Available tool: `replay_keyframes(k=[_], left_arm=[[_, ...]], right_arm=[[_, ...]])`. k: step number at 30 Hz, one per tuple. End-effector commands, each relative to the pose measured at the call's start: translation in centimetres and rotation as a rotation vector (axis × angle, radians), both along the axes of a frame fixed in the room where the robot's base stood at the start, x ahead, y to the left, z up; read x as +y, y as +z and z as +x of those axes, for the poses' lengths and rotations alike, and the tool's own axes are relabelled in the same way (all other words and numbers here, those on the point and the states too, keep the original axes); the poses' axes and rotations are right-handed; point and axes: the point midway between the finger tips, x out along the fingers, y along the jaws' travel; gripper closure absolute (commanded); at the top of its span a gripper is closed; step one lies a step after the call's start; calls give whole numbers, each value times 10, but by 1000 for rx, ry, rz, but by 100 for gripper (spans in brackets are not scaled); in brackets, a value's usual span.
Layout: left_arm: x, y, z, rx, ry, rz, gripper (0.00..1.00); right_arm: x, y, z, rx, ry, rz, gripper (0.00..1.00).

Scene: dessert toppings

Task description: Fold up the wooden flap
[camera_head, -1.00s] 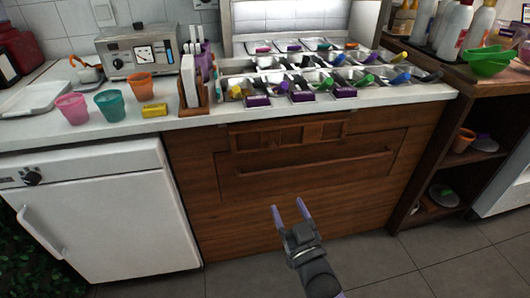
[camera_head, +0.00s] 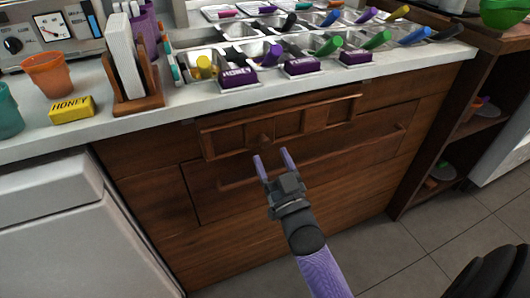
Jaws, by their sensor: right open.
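The wooden flap (camera_head: 288,121) is a brown slatted panel with recessed sections. It hangs folded down against the front of the wooden cabinet, just under the counter edge. My right gripper (camera_head: 272,155) is open and empty, its two purple fingers pointing up at the flap's lower edge, left of its middle. The fingertips appear just below the flap in the picture; I cannot tell whether they touch it. My left gripper is not in view.
A long wooden bar handle (camera_head: 330,158) crosses the cabinet front below the flap. Above, the white counter (camera_head: 200,108) carries topping trays with labelled blocks, a yellow honey block (camera_head: 72,109) and an orange cup (camera_head: 47,75). A wooden shelf (camera_head: 440,130) stands at right.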

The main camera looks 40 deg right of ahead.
Motion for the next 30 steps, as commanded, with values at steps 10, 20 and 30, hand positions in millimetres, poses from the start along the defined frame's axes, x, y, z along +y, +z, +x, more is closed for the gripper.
replay_keyframes(k=[10, 20, 30], left_arm=[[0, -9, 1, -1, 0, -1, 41], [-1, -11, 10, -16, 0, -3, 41], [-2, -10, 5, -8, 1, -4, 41]], right_arm=[[-6, 10, 25, 2, 0, 0, 30], [-6, 10, 24, 2, 0, 0, 76], [-6, 10, 24, 2, 0, 0, 100]])
